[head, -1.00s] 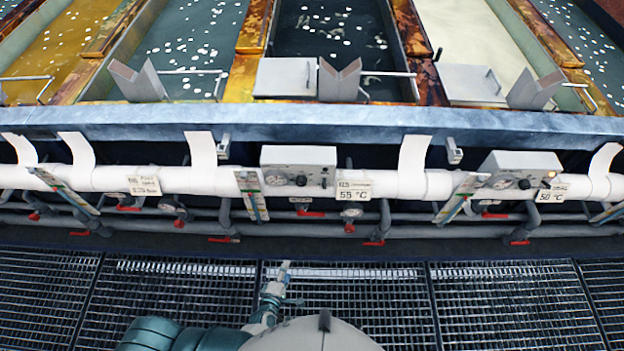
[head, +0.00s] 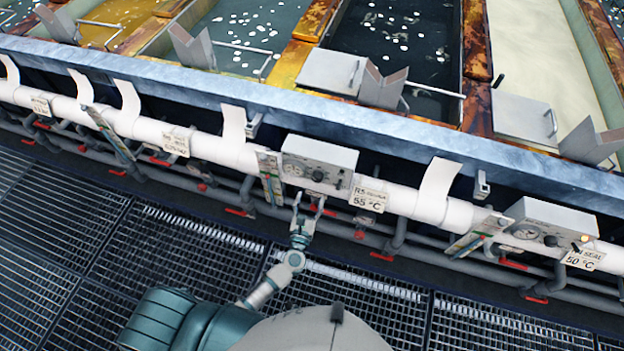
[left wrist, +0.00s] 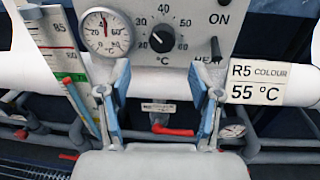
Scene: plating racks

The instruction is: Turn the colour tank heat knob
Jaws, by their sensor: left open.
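The colour tank's heat control box (head: 318,165) is a pale grey panel on the white pipe, beside the 55 °C label (head: 368,200). In the left wrist view its black heat knob (left wrist: 161,39) sits in a temperature scale, pointing to the upper left. A round dial gauge (left wrist: 106,33) is to the knob's left and a black toggle (left wrist: 215,50) to its right. My left gripper (head: 309,204) is open and empty, just below the box. In the left wrist view its two fingers (left wrist: 163,100) stand apart below the knob, not touching it. My right gripper is not in view.
A second control box (head: 545,226) with a 50 °C label is at the right. A level strip (head: 271,178) stands left of the colour box. Red-handled valves (head: 240,212) and grey pipes run below. Open grating floor (head: 160,255) lies in front.

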